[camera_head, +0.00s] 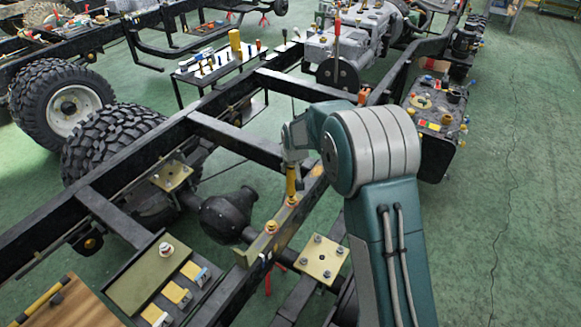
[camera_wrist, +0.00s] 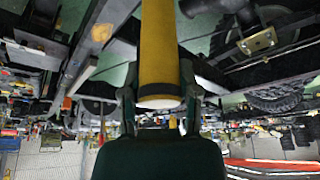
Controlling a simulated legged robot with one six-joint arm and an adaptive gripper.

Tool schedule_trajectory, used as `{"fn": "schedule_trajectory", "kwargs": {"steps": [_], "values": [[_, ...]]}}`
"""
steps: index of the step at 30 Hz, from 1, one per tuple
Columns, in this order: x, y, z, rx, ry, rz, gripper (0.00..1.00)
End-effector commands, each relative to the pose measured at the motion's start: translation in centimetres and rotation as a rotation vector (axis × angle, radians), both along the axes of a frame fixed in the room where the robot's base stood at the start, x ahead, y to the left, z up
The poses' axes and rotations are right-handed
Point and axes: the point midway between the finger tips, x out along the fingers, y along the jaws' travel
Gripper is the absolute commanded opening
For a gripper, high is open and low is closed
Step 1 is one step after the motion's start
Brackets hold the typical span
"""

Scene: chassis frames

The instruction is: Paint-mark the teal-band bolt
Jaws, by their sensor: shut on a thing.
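My gripper (camera_wrist: 158,97) is shut on a yellow cylindrical paint marker (camera_wrist: 160,45); one finger shows on each side of it. In the head view the marker (camera_head: 291,180) hangs nearly upright from my gripper (camera_head: 292,160), its lower end at a bolt (camera_head: 292,200) on the black chassis rail. I cannot tell whether the tip touches it. Another yellow-ringed bolt (camera_head: 271,227) stands nearer on a yellowish bracket. A pale square plate (camera_head: 321,259) with several dark bolts lies right of the rail. No teal band can be made out.
An olive tray (camera_head: 142,277) with a white-topped part and yellow pieces lies at lower left. A side table (camera_head: 215,72) with small tools stands behind the rail. Crossmembers (camera_head: 235,137) and big tyres (camera_head: 62,103) lie left. Green floor (camera_head: 500,200) is clear at right.

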Motion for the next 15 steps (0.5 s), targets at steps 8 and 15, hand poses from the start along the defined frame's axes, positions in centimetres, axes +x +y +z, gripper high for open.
{"fn": "schedule_trajectory", "kwargs": {"steps": [8,15], "values": [[0.0,0.0,0.3,0.000,0.001,0.000,0.00],[0.0,0.0,1.2,0.000,0.001,0.000,0.00]]}}
